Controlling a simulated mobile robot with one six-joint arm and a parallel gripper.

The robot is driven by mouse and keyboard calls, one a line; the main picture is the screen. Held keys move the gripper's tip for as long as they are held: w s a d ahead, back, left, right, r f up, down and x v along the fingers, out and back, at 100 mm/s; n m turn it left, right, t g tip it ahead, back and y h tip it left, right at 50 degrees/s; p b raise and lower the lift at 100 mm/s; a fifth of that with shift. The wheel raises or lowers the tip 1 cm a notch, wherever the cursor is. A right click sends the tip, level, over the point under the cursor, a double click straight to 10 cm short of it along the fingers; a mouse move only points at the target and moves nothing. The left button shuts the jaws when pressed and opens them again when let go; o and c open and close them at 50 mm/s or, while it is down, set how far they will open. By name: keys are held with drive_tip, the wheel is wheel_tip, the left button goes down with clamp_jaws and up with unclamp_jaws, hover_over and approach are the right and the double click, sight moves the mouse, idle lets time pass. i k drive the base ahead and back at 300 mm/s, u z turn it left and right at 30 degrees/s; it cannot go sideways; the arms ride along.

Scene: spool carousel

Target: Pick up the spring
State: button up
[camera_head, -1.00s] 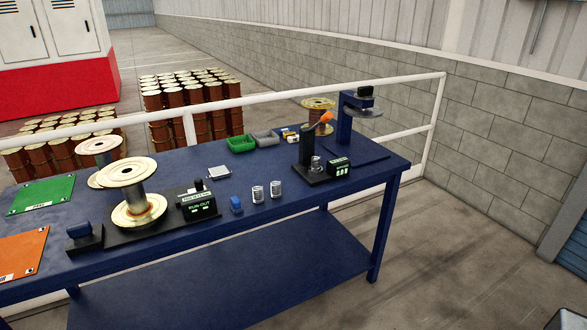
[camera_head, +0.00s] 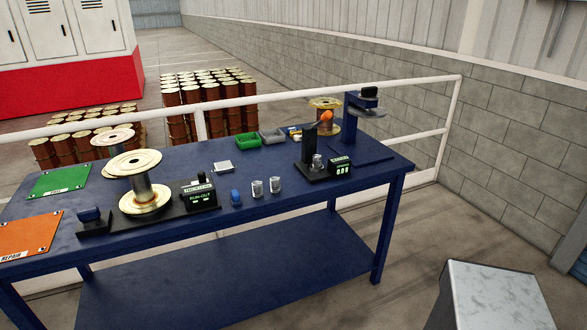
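Two small silver coil-like cylinders, which look like springs, stand upright side by side near the front edge of the blue table: a left one (camera_head: 257,188) and a right one (camera_head: 275,185). A similar silver piece (camera_head: 318,162) sits on a black test stand (camera_head: 312,173) with an orange-tipped lever. I cannot tell which of these is the spring meant. My gripper is not in view.
The blue table (camera_head: 300,218) also holds a spool fixture (camera_head: 145,198), a small blue piece (camera_head: 236,197), a green bin (camera_head: 248,140), a grey bin (camera_head: 272,136) and green and orange mats. A grey box-like top (camera_head: 490,290) stands at lower right.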

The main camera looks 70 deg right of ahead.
sight(317, 160)
drive_tip(key=u, duration=0.9)
drive_tip(key=k, duration=2.05)
drive_tip(key=z, duration=0.75)
